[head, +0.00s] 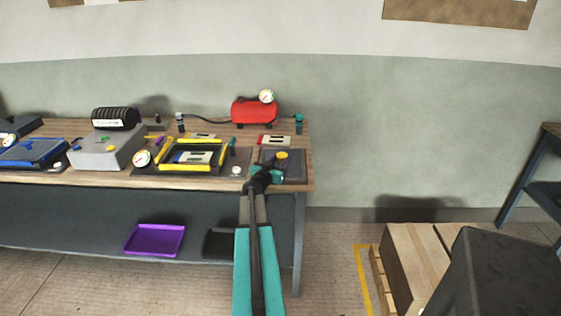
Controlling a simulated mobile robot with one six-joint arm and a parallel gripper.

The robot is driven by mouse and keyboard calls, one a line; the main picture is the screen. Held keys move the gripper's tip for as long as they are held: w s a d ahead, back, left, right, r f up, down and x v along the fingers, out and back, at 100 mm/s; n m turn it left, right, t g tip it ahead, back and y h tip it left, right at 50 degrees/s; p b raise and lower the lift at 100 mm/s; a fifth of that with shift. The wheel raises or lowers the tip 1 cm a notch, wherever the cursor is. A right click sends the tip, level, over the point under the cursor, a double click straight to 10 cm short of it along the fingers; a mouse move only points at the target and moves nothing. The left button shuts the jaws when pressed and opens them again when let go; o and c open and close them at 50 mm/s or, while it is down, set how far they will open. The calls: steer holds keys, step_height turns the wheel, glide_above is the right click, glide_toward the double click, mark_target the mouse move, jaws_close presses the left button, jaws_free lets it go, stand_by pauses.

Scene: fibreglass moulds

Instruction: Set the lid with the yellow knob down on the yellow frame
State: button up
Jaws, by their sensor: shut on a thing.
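The lid's yellow knob (281,155) shows at the right end of the workbench, just beyond my gripper. The dark grey flat piece around it (295,172) seems to be the lid, but its edges are hard to tell from what lies under it. My gripper (273,170) is at this piece, shut on the lid; the arm hides the near left part and the exact grip. The yellow frame (186,167) lies on a dark board to the left, with a pale block with a dark patch (195,157) inside it.
A red tank with a gauge (255,110) stands at the back of the bench (180,183). A red and white block (274,139) lies behind the knob. A small white knob (236,170) sits between frame and gripper. A grey box (106,152) stands further left.

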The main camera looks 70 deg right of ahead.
steer(key=o, duration=1.4)
steer(key=shift+r, duration=0.1)
steer(key=shift+a, duration=0.1)
steer(key=shift+a+r+b, duration=0.15)
steer(key=shift+a+b, duration=0.65)
steer(key=shift+a, duration=2.15)
steer(key=shift+a+r+b, duration=0.15)
steer(key=shift+a+b, duration=0.65)
steer(key=shift+a, duration=2.15)
